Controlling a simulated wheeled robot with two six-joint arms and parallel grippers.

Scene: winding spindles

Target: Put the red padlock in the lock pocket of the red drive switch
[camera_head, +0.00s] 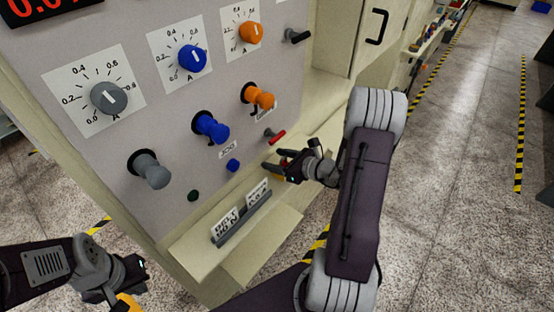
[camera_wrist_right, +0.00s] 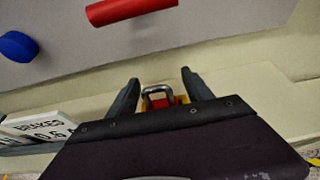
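The red drive switch (camera_head: 276,136) is a red handle on the lower right of the panel. It shows as a red bar (camera_wrist_right: 130,10) at the top of the right wrist view. My right gripper (camera_head: 284,165) is below the switch, apart from it. In the right wrist view the padlock (camera_wrist_right: 166,101) is between the fingers, with a metal shackle pointing away from the gripper, a little red body and yellow beside it. The gripper looks shut on it; its lower part is hidden. The lock pocket cannot be made out. My left gripper (camera_head: 128,285) is at the lower left, partly cut off.
The panel carries grey, blue and orange dials and knobs, with a blue button (camera_head: 233,165) left of the switch. A ledge below bears a grey holder with cards (camera_head: 241,217), close to my right gripper.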

